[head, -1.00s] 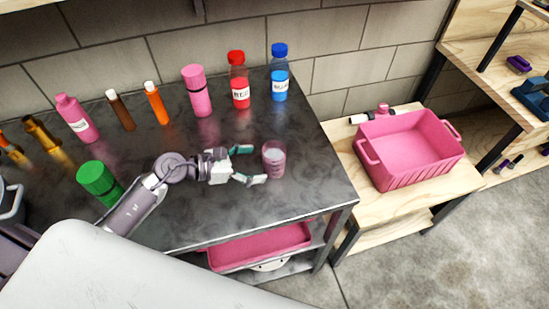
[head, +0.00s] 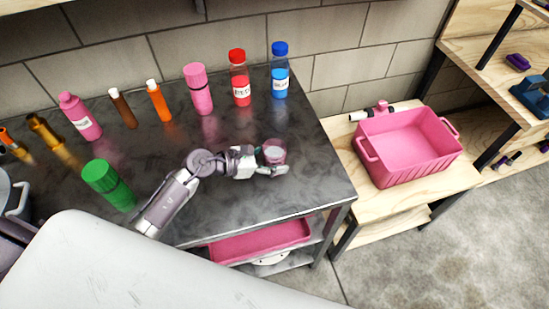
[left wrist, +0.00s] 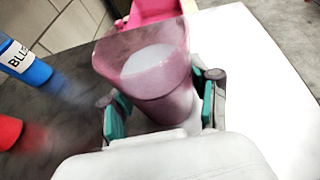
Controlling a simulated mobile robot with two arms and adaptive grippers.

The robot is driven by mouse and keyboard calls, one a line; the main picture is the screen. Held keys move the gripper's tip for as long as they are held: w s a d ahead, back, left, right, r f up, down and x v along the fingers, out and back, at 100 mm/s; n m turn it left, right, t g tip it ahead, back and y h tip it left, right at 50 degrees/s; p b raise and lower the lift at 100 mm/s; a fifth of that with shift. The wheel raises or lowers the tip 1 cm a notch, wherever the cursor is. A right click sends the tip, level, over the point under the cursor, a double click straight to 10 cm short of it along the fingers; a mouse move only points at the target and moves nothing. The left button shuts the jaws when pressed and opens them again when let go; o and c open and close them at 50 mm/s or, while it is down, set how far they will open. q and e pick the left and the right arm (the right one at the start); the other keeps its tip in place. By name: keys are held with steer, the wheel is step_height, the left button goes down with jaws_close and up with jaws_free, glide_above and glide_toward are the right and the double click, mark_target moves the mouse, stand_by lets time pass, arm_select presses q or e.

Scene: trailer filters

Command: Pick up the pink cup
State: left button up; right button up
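The pink cup (head: 274,155) is translucent, holds something whitish, and stands upright near the right side of the dark metal table. My left gripper (head: 271,162) is at the cup, with its fingers around it. In the left wrist view the cup (left wrist: 155,85) fills the space between the two teal finger pads of the left gripper (left wrist: 160,112). The fingers look open, with narrow gaps to the cup's sides. The cup's lower part is partly hidden by the gripper. My right gripper is not in view.
Behind stand a red-capped bottle (head: 240,80), a blue-capped bottle (head: 279,72) and a pink cylinder (head: 198,88). A green cylinder (head: 108,185) stands left of my arm. A pink bin (head: 408,147) sits on the wooden bench (head: 445,190) at right. The table's (head: 315,180) right end is clear.

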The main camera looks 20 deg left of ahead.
arm_select(q)
steer(key=c, duration=0.7)
steer(key=shift+o, duration=0.2)
steer(key=shift+r, duration=0.25)
